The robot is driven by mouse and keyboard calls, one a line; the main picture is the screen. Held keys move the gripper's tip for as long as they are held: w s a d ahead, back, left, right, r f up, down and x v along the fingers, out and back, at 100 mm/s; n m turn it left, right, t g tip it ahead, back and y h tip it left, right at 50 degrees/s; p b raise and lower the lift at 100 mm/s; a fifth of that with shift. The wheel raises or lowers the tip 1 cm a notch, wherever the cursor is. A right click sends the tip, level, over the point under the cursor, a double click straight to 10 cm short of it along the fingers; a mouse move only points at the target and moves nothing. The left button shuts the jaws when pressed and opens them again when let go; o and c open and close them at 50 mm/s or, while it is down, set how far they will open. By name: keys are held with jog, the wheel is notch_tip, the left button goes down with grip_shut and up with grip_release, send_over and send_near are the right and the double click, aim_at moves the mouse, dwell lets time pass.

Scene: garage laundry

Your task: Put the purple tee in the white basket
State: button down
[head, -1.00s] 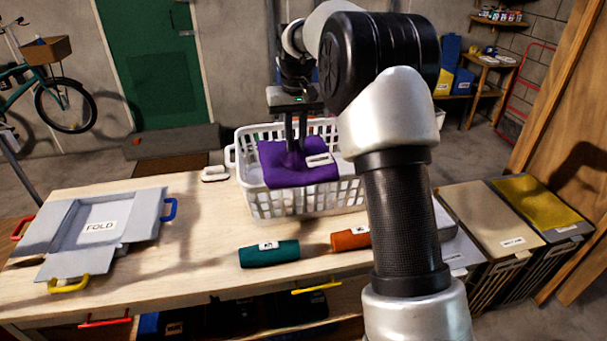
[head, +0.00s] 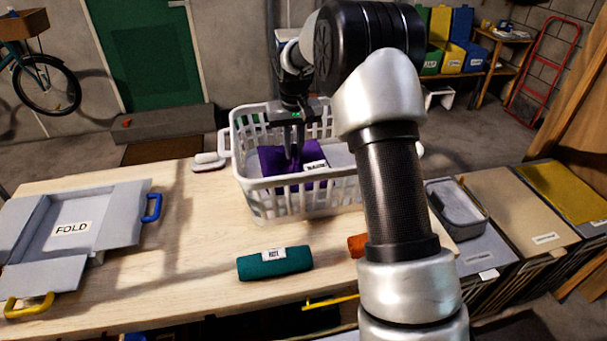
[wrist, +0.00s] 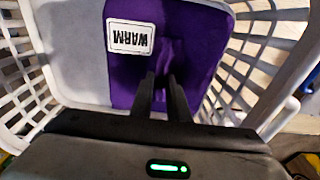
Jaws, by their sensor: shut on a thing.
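The purple tee (head: 281,161) is folded, with a white label reading WARM in the wrist view. It is down inside the white basket (head: 262,200), behind the slatted front wall. My gripper (head: 294,155) reaches into the basket from above, and its two fingers are shut on the tee. In the wrist view the tee (wrist: 190,50) lies below the fingertips (wrist: 163,78), with fabric pinched between them. The basket's slatted walls (wrist: 22,85) rise on both sides. Whether the tee rests on the basket's floor is hard to tell.
A rolled teal cloth (head: 275,263) and a partly hidden orange roll (head: 356,245) lie in front of the basket. A grey folding board (head: 75,230) is at the left of the table (head: 190,230). Hampers (head: 515,215) stand at the right.

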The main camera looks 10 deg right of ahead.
aim_at(294, 168)
jog(key=shift+f, duration=3.45)
jog(key=c, duration=1.7)
grip_release()
jog(key=shift+f, duration=0.1)
